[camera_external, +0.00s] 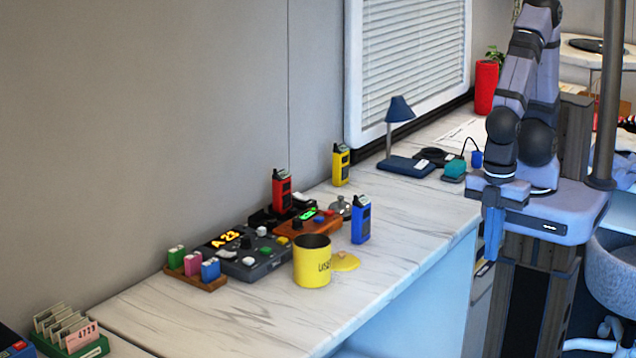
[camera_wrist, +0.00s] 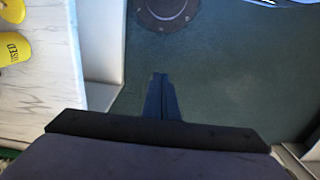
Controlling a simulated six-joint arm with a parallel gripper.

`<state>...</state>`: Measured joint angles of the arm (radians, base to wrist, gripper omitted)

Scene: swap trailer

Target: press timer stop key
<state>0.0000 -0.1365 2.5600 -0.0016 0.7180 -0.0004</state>
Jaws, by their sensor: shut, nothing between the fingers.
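A dark console (camera_external: 253,262) with an orange lit display and several keys stands on the marble counter. Behind it to the right is an orange-brown box (camera_external: 307,222) with a green lit display and small coloured keys, likely the timer. Its key labels are too small to read. My gripper (camera_external: 493,252) hangs fingers down beyond the counter's right edge, well to the right of both boxes. In the wrist view my gripper (camera_wrist: 161,92) is shut and empty over the green floor. Neither box shows in the wrist view.
A blue radio (camera_external: 361,220), red radio (camera_external: 282,190) and yellow radio (camera_external: 341,165) stand nearby. A blue lamp (camera_external: 403,165) stands farther back.

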